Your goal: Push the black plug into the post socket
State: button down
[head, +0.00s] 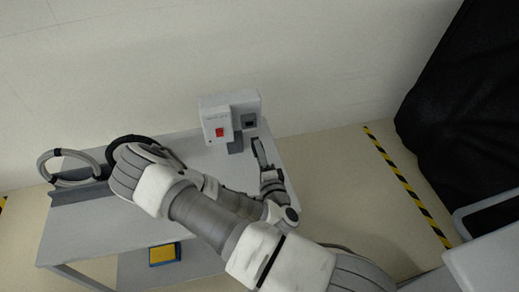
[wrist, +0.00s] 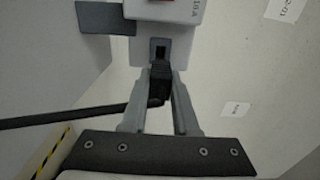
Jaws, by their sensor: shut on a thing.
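The grey post box (head: 216,112) stands at the back right of the cart and has a red switch on its front. Its dark socket (head: 249,122) is on the right part; in the wrist view the socket opening (wrist: 160,47) faces me, uncovered. My gripper (head: 261,150) is just below and in front of the socket. In the wrist view my gripper (wrist: 160,75) is shut on the black plug (wrist: 160,88), whose front end is close below the opening. I cannot tell whether the plug touches the socket face. Its black cable trails left.
The grey cart top (head: 90,232) lies under my arm. A grey cable coil (head: 50,155) and a black coil (head: 115,146) sit at its left. A yellow and blue block (head: 164,254) is on the lower shelf. A black cover (head: 465,110) hangs at the right.

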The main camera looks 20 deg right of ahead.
aim_at(255, 138)
jog(key=shift+w+b, duration=0.4)
jog(key=shift+w, duration=1.95)
jog(key=shift+w+r+p, duration=0.1)
jog(key=shift+w+p, duration=0.1)
jog(key=shift+p, duration=0.25)
jog(key=shift+w, duration=0.2)
jog(key=shift+p, duration=1.25)
jog(key=shift+w+p, duration=0.55)
jog(key=shift+w, duration=1.1)
jog(key=c, duration=0.6)
grip_release()
